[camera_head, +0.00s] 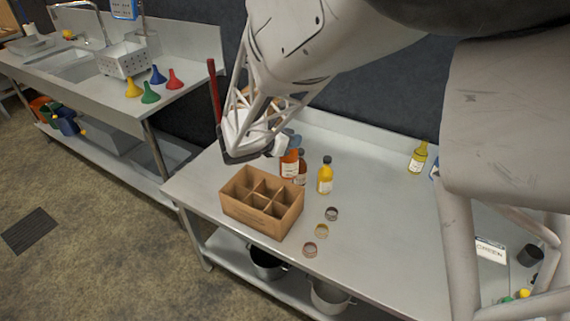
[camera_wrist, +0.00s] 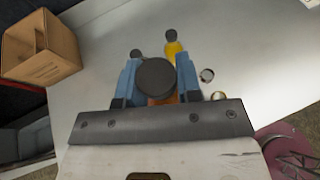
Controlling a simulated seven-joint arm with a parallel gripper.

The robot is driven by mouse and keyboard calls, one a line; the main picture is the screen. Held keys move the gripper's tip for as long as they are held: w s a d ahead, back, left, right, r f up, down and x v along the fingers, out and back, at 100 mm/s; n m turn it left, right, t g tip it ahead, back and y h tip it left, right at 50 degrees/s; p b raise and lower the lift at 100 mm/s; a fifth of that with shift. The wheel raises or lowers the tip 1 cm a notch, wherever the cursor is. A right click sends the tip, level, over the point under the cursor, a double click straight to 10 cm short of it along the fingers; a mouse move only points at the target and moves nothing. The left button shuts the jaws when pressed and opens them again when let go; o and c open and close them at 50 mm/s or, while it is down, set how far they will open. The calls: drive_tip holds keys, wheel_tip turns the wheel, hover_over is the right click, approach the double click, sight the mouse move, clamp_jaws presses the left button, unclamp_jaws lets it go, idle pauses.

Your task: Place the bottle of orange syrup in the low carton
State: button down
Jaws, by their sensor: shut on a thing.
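My gripper (camera_head: 283,143) is shut on a bottle of orange syrup (camera_head: 289,166), near its dark cap. In the wrist view the cap (camera_wrist: 156,77) sits between the blue fingers of my gripper (camera_wrist: 158,88), with a little orange showing below. The bottle looks upright; whether its base touches the table is unclear. The low carton (camera_head: 234,206), brown with several compartments, stands on the table just in front and left of the bottle. The compartments I can see look empty.
A brown bottle (camera_head: 301,176) and a yellow bottle (camera_head: 325,182) stand close to the right of the held one. Several rings lie right of the carton. Another yellow bottle (camera_head: 418,159) stands farther right.

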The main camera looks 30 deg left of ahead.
sight(289, 174)
wheel_tip(289, 174, down, 14)
drive_tip(key=shift+f, duration=0.1)
idle(0.6)
drive_tip(key=shift+f, duration=2)
drive_tip(key=c, duration=0.8)
unclamp_jaws()
drive_tip(key=shift+v, duration=6)
